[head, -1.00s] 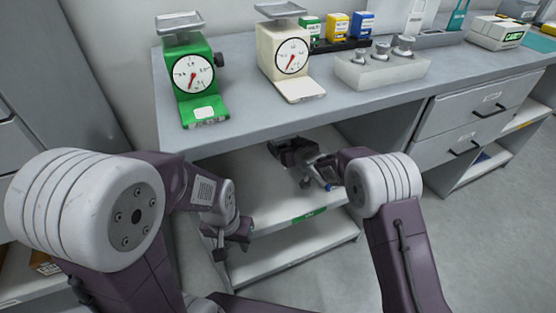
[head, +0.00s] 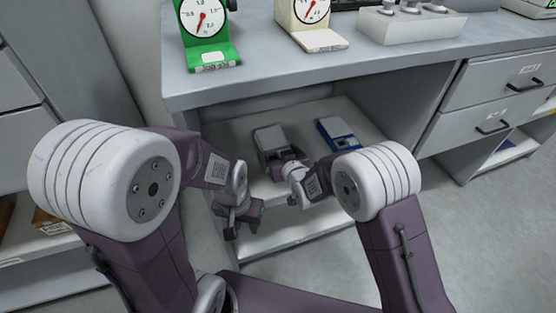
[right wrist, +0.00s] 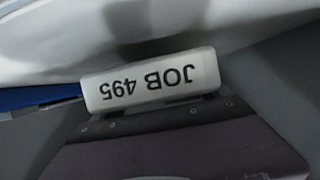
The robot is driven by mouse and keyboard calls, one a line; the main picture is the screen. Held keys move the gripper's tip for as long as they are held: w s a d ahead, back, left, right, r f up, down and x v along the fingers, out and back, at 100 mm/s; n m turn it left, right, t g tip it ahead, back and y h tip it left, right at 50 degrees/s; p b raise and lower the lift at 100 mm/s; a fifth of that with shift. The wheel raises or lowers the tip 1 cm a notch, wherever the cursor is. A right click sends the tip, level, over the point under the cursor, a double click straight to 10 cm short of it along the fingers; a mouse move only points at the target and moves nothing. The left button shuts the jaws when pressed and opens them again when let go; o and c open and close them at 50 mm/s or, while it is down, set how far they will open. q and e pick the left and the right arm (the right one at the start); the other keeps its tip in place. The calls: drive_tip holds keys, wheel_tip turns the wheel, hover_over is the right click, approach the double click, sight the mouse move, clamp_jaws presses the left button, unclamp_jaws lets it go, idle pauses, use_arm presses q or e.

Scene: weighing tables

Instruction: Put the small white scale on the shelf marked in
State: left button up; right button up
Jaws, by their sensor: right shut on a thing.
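A small pale grey-white scale (head: 268,137) lies on the upper shelf (head: 240,140) under the worktop. My right gripper (head: 285,156) reaches in from the front and is shut on the scale's near end. In the right wrist view a white tag (right wrist: 150,80) reading "JOB 495", upside down, sits right at the gripper. The jaw contact itself is mostly hidden. My left gripper (head: 242,222) hangs empty in front of the shelf's left edge, its jaws apart. I cannot read any shelf marking now.
A blue small scale (head: 338,133) lies right of the pale one on the same shelf. A lower shelf (head: 285,238) is below. A green dial scale (head: 208,40), a cream dial scale (head: 318,38) and a weight block (head: 412,25) stand on the worktop. Drawers (head: 500,85) are at right.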

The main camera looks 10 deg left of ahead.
drive_tip(key=shift+f, duration=0.95)
drive_tip(key=o, duration=1.6)
drive_tip(key=shift+s+d+r, duration=0.1)
drive_tip(key=shift+r, duration=0.25)
drive_tip(key=p+v, duration=0.2)
drive_tip(key=v, duration=0.3)
drive_tip(key=shift+r+p, duration=0.15)
drive_tip(key=shift+p, duration=0.15)
drive_tip(key=v, duration=0.2)
drive_tip(key=b+v, duration=0.1)
drive_tip(key=v, duration=0.2)
drive_tip(key=shift+s+d+b, duration=0.15)
drive_tip(key=shift+s+b, duration=0.1)
drive_tip(key=shift+b, duration=0.05)
drive_tip(key=shift+s+d+r, duration=0.1)
drive_tip(key=shift+s+d, duration=0.15)
drive_tip(key=shift+s, duration=0.15)
use_arm(q)
drive_tip(key=shift+f, duration=0.1)
